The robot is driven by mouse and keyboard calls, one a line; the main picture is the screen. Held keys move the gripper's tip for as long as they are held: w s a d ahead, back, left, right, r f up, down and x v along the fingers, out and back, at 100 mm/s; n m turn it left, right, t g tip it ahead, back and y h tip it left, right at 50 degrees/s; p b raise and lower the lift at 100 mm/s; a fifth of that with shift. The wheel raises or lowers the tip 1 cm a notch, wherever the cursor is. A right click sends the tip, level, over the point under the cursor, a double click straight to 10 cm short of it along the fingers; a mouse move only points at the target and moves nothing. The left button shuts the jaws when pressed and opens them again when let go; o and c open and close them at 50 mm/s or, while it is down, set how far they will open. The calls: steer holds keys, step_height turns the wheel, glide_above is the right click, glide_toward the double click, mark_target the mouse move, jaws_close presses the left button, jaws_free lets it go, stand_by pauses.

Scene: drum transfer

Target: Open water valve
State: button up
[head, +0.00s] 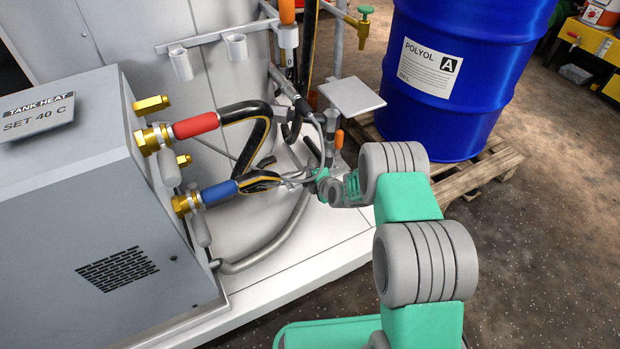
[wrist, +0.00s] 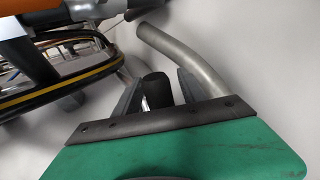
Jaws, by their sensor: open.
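Brass valve fittings sit on the side of the grey heater box in the head view. The upper one (head: 150,138) joins a red-sleeved hose (head: 196,125), the lower one (head: 184,203) a blue-sleeved hose (head: 219,193). Grey levers (head: 168,169) and (head: 200,230) hang beside them. No label tells which is the water valve. My gripper (head: 292,181) is to the right of the blue sleeve, by the black hose, apart from both brass fittings. In the wrist view my gripper (wrist: 158,86) is open, with a dark rounded end (wrist: 155,88) showing between its fingers; whether they touch it is unclear.
The heater box (head: 85,210) stands at left on a white platform. A bent grey pipe (head: 272,250) runs below my gripper and shows beside the fingers in the wrist view (wrist: 183,57). A blue drum (head: 455,85) stands on a wooden pallet (head: 470,178) at right. Open floor lies front right.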

steer(key=p+v, duration=0.3)
steer(key=v, duration=0.4)
steer(key=shift+s+r, duration=0.2)
steer(key=shift+s, duration=0.1)
steer(key=shift+d, duration=0.1)
steer(key=s+d+r+m+g+h+p, duration=0.1)
steer(key=s+r+m+p, duration=0.35)
steer(key=r, duration=0.85)
steer(key=s+r+m+g+p, duration=0.1)
steer(key=r+m+g+p, duration=0.1)
steer(key=r+p, duration=0.8)
steer(key=s+d+r+m+g+h+p, duration=0.1)
steer(key=s+r+m+p, duration=0.25)
steer(key=r, duration=1.15)
steer(key=s+d+r+m+g+h+p, duration=0.2)
steer(key=s+r+m+p, duration=1)
steer(key=s+r, duration=0.9)
steer(key=shift+s+d+r+m+g+p, duration=0.35)
steer(key=shift+d+g+p, duration=0.25)
steer(key=shift+d+p, duration=0.4)
